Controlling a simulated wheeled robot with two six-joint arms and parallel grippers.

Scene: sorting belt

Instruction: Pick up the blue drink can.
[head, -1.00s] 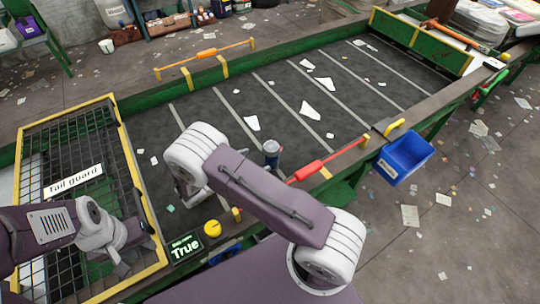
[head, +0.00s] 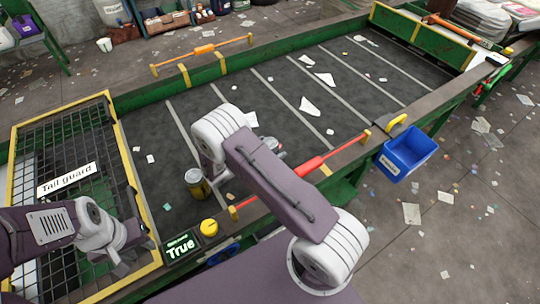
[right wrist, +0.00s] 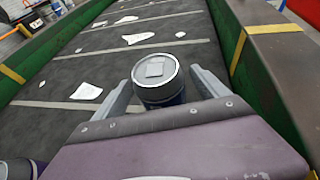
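The blue drink can (right wrist: 160,82) stands upright on the dark belt, its silver lid towards me in the right wrist view. It lies between the two grey fingers of my right gripper (right wrist: 161,88), which look open around it with slight gaps. In the head view only the can's top (head: 271,142) shows; my right arm hides the rest and most of that gripper. My left gripper (head: 118,258) is over the tail guard at the lower left, small and unclear, away from the can.
A yellow-olive can (head: 196,184) stands on the belt left of my right arm. A red bar (head: 310,165) runs along the belt's near edge. A blue bin (head: 407,153) hangs outside the near rail. White scraps (head: 309,107) lie on the belt. The mesh tail guard (head: 66,150) covers the left end.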

